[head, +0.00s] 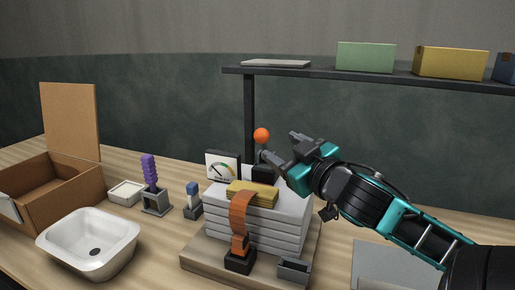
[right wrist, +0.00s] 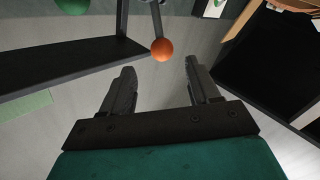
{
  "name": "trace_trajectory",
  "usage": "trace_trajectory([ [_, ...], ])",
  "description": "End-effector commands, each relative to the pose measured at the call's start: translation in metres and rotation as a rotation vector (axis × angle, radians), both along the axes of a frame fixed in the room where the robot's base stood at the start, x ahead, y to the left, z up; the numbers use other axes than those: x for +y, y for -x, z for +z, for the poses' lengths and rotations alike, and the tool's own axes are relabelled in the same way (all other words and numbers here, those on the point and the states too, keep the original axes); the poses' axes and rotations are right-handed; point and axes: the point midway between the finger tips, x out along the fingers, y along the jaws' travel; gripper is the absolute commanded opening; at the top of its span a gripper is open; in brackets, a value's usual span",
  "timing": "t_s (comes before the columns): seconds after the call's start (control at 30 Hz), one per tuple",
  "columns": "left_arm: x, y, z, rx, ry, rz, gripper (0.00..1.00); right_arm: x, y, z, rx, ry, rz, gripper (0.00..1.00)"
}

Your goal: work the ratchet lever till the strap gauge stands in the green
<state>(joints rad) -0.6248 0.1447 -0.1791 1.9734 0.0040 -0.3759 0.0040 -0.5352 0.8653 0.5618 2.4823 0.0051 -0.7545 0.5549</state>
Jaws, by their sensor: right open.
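The ratchet lever's orange ball knob (head: 261,135) stands above the black ratchet housing (head: 264,172) at the back of a strapped stack of pale slabs (head: 290,215). The strap gauge (head: 222,166) is a white dial left of the ratchet; its needle is too small to read surely against the green. An orange strap (head: 241,215) runs down the front. My right gripper (head: 280,146) is open and empty, just right of the knob. In the right wrist view the knob (right wrist: 162,49) and its dark rod lie beyond and between the open fingertips (right wrist: 160,74). My left gripper is out of view.
A dark shelf (head: 390,82) with green (head: 365,57) and yellow boxes (head: 450,63) overhangs behind; its post stands behind the ratchet. On the left are a white basin (head: 90,243), an open cardboard box (head: 60,193) and a purple-handled tool in a holder (head: 155,205).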

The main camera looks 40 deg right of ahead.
Motion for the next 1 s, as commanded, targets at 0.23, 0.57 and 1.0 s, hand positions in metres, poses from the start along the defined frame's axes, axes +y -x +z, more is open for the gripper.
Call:
trace_trajectory([
  [0.23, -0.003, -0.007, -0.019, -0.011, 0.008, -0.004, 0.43, 0.000, -0.017, 0.001, 0.003, 0.007, 0.005, 0.61],
  [0.57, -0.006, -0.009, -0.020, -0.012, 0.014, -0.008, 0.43, -0.011, -0.065, 0.001, 0.001, 0.008, 0.004, 0.61],
  [1.0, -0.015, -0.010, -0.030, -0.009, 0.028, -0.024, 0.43, -0.014, -0.096, -0.002, 0.006, 0.007, 0.012, 0.61],
])
